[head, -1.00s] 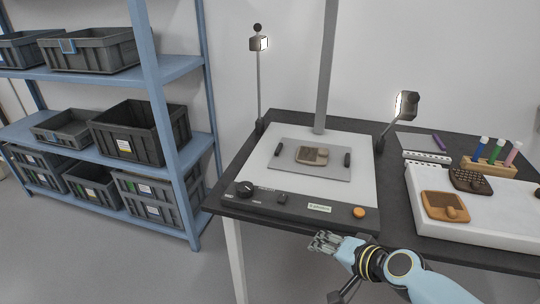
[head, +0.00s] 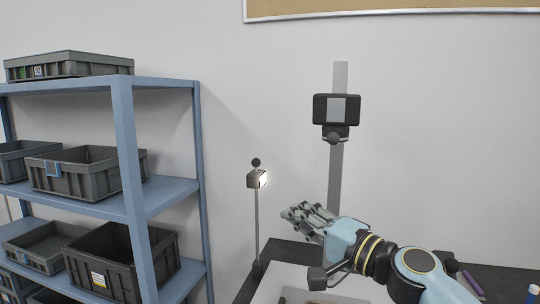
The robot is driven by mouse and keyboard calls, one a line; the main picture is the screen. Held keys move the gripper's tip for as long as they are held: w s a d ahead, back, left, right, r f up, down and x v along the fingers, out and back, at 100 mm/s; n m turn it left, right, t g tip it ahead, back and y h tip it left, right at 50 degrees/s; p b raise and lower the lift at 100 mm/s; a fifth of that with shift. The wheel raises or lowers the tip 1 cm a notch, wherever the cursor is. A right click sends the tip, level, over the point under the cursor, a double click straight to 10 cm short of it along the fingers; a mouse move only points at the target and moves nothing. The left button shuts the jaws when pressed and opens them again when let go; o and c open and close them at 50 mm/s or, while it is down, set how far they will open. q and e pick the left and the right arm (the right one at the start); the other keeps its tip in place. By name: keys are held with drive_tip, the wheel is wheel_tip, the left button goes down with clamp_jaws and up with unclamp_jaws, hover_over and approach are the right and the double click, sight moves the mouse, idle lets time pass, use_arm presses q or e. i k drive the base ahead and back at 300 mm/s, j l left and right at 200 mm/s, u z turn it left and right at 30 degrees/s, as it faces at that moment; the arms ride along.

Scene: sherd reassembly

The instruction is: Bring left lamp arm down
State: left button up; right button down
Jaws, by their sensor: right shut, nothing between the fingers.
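The left lamp arm (head: 257,225) stands upright at the back left of the copy stand, with a lit lamp head (head: 256,180) and a dark ball knob (head: 256,162) on top. My right gripper (head: 290,214) is raised to the right of the lamp arm, apart from it in the picture, its fingers shut and empty, pointing left. The right lamp is not in view. My left gripper is not in view.
A grey column (head: 336,190) with a black camera (head: 337,109) rises behind my right gripper. A blue shelf rack (head: 133,160) with grey crates (head: 75,172) stands at left. The white stand base (head: 272,284) shows at the bottom. The wall between rack and lamp is bare.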

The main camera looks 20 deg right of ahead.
sight(255, 178)
drive_tip(key=i+l, duration=0.25)
drive_tip(key=i, duration=0.2)
drive_tip(key=i+l, duration=0.2)
drive_tip(key=i, duration=0.2)
